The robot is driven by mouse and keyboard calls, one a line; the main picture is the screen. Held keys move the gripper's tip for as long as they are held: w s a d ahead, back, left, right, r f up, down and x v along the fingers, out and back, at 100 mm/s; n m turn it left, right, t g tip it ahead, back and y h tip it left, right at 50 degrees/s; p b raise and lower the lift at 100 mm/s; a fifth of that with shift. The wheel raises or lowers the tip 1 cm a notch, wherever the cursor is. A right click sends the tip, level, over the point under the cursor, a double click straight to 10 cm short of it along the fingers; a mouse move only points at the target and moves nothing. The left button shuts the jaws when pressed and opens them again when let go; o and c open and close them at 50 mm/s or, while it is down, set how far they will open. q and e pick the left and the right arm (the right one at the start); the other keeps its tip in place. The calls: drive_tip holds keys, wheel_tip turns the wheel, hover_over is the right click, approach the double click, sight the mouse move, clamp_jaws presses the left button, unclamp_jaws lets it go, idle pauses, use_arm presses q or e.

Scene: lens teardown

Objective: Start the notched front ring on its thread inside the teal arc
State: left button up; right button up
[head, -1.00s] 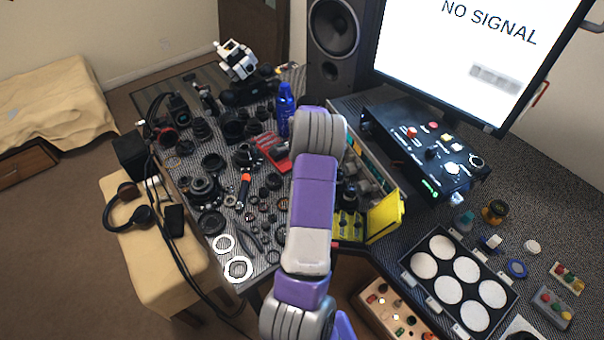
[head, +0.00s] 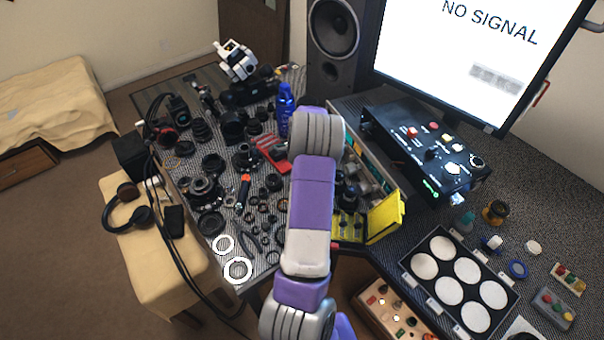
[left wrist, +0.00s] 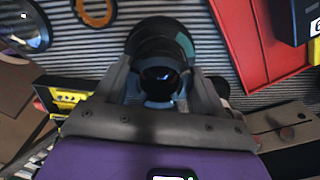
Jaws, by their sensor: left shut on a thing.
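In the left wrist view my left gripper (left wrist: 160,84) is shut on a small dark round part with a glossy face, taken to be the notched front ring (left wrist: 160,78). Its notches cannot be made out. Right behind it is a larger dark round lens body (left wrist: 150,35), with the teal arc (left wrist: 185,46) curving along its right side. The held ring overlaps the lower part of this body; whether they touch or the thread is engaged cannot be told. In the head view my purple and grey arm hides the left gripper and the part. My right gripper is not in view.
Beside the lens body lie a red tray (left wrist: 262,50), an orange ring (left wrist: 95,12) and a yellow-edged box (left wrist: 62,95) on the striped mat. In the head view many loose lens parts crowd the mat left of my arm, near a blue bottle (head: 285,110) and an open yellow case (head: 385,218).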

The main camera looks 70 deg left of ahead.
use_arm(q)
drive_tip(key=shift+f+b, duration=0.4)
idle(0.7)
drive_tip(key=o, duration=1.1)
drive_tip(key=shift+r, duration=0.1)
wheel_tip(320, 180, up, 7)
drive_tip(key=shift+r+p, duration=0.2)
drive_tip(key=shift+p, duration=0.65)
